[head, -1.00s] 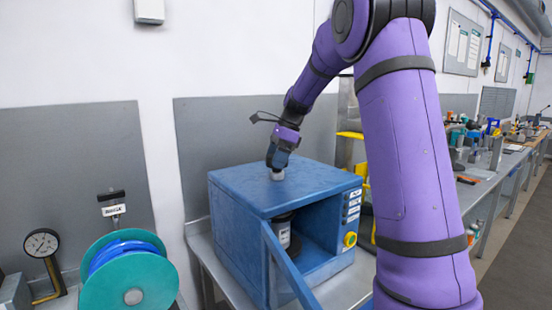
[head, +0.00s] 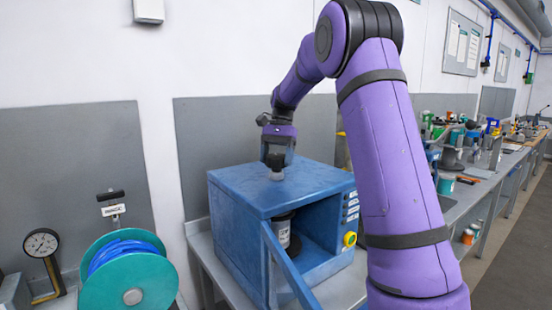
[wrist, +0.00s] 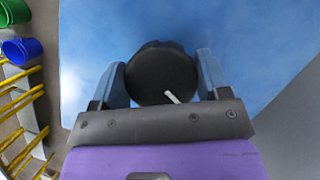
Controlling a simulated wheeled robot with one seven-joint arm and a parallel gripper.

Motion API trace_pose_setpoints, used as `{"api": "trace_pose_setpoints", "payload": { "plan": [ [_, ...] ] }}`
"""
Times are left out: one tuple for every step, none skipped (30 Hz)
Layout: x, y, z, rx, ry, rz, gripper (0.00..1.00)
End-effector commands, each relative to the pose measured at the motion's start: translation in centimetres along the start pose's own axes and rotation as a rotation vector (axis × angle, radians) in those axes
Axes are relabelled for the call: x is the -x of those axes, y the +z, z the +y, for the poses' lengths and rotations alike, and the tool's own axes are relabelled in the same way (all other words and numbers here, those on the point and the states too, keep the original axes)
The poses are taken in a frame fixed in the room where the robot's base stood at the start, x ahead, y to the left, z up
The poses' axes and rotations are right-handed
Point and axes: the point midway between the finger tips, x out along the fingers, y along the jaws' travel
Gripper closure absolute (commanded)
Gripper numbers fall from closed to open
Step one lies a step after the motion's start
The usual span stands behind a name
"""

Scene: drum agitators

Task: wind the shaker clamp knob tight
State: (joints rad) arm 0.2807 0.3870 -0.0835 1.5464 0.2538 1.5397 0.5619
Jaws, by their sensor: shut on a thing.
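The shaker is a blue box (head: 235,197) on a bench, its front open and its door (head: 288,265) swung out. A dark can with a pale label (head: 283,232) stands inside. The clamp knob (wrist: 160,76) is a round black disc with a short white mark near its lower edge, on the box's top. In the wrist view my gripper (wrist: 163,85) has a blue finger on each side of the knob and is shut on it. In the head view my gripper (head: 276,170) points down at the box's top, and the knob is mostly hidden by the fingers.
A yellow button (head: 350,239) sits on the box's right front panel. A teal reel (head: 130,276) and a gauge (head: 42,243) are at the left. A cluttered bench runs back at the right. The box's top around the knob is clear.

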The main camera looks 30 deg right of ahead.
Motion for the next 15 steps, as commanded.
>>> {"api": "trace_pose_setpoints", "payload": {
  "plan": [
    [0.12,-0.03,-0.04,0.041,0.016,0.003,0.54],
    [0.12,-0.01,-0.04,0.068,0.027,0.003,0.54],
    [0.11,-0.02,-0.03,0.104,0.042,0.004,0.54],
    [0.1,-0.01,-0.04,0.13,0.053,0.003,0.54],
    [0.09,-0.01,-0.04,0.156,0.063,0.003,0.54],
    [0.08,-0.01,-0.02,0.191,0.079,0.003,0.54],
    [0.09,-0.01,-0.02,0.217,0.09,0.003,0.54],
    [0.09,-0.01,-0.02,0.244,0.1,0.003,0.54],
    [0.1,-0.03,0.0,0.279,0.115,0.004,0.54],
    [0.1,-0.03,0.0,0.306,0.126,0.004,0.54],
    [0.11,-0.04,0.01,0.331,0.136,0.004,0.54],
    [0.11,-0.04,0.04,0.366,0.152,0.004,0.54],
    [0.11,-0.03,0.04,0.392,0.162,0.003,0.54],
    [0.11,-0.03,0.05,0.419,0.173,0.003,0.54],
    [0.12,-0.03,0.07,0.455,0.188,0.003,0.54]
  ]
}}
